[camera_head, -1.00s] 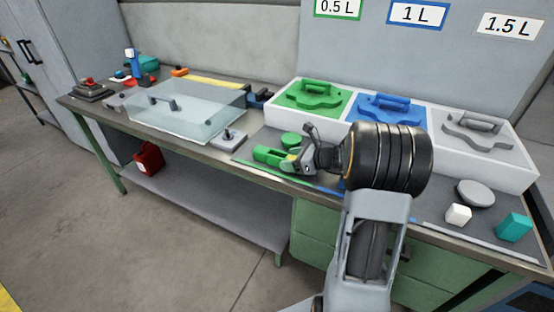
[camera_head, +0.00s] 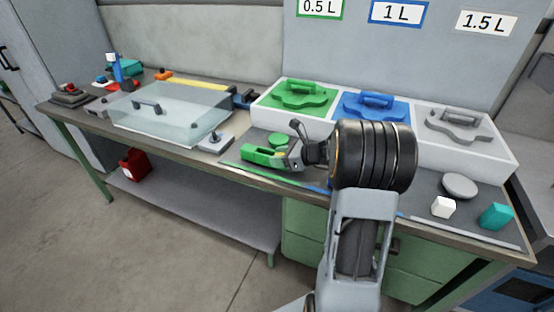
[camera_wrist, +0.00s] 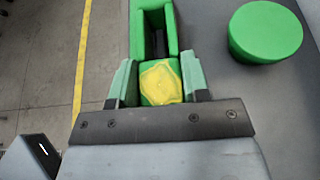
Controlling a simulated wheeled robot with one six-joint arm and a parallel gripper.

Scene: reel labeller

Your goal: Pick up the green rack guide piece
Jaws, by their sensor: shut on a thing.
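My gripper (camera_head: 285,157) is at the front of the bench, with its jaws on either side of a green slotted block (camera_head: 259,155). In the wrist view the gripper (camera_wrist: 160,82) is shut on the near end of this block (camera_wrist: 153,45), which has a yellow patch. Whether the block touches the bench is unclear. A green disc (camera_head: 278,139) lies just beyond it, also in the wrist view (camera_wrist: 265,32). A flat green guide piece with a handle (camera_head: 300,98) sits in the left compartment of the white rack (camera_head: 330,121), apart from the gripper.
The rack also holds a blue piece (camera_head: 376,108) and a grey piece (camera_head: 455,128). A clear cover (camera_head: 175,115) stands left on the bench. A grey disc (camera_head: 460,186), white cube (camera_head: 443,207) and teal block (camera_head: 496,216) lie at the right.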

